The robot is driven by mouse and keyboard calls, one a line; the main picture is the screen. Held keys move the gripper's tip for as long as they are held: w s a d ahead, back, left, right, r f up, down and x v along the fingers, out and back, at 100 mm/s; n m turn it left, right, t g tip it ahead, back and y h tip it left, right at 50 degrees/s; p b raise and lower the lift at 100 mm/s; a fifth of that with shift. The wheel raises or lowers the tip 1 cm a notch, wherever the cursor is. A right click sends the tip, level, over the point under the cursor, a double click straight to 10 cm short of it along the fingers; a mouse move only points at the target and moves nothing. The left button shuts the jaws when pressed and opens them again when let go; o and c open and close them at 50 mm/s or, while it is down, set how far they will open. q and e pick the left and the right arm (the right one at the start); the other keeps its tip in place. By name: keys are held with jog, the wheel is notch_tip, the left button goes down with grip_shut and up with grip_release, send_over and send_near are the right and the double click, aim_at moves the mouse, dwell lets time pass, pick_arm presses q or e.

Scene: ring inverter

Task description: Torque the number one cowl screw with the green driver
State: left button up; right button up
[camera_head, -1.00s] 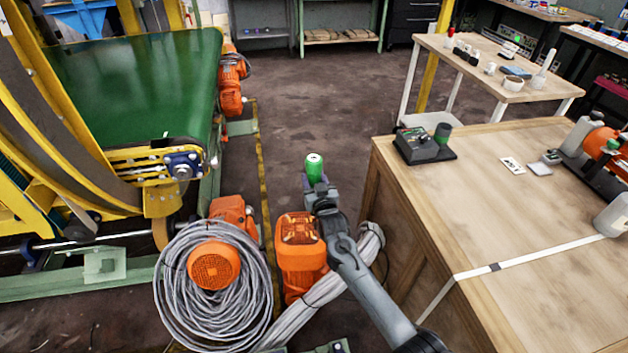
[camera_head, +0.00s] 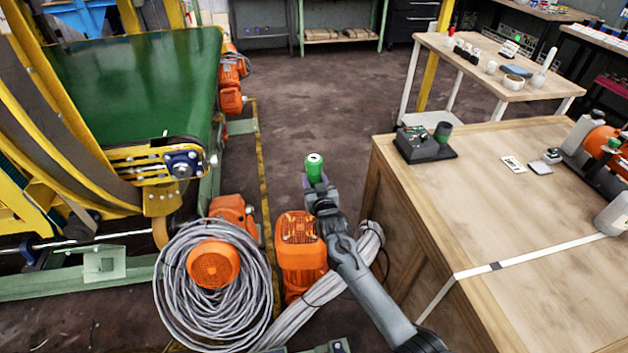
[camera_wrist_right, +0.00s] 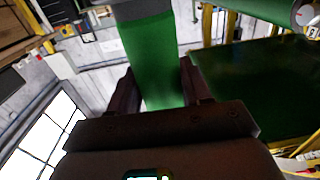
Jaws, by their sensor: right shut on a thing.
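The green driver (camera_head: 314,168) is held in my right gripper (camera_head: 317,186), out over the floor between the conveyor and the wooden bench. Its light round end faces the head camera. In the right wrist view the driver's green body (camera_wrist_right: 150,60) stands between the two fingers of my right gripper (camera_wrist_right: 158,90), which are shut on it. Part of the driver is hidden by the gripper and the picture edge. My left gripper is in neither view. I cannot make out a numbered cowl screw.
Orange motors (camera_head: 301,245) and a grey cable coil (camera_head: 214,285) stand below and left of my right arm. The green conveyor (camera_head: 130,85) is at left. The wooden bench (camera_head: 480,220) at right carries a black charger-like base (camera_head: 425,145). The floor beyond is clear.

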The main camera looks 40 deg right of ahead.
jog(key=shift+f+b, duration=0.35)
jog(key=shift+f, duration=0.25)
dwell(0.4)
dwell(0.6)
jog(key=shift+f, duration=0.15)
dwell(0.8)
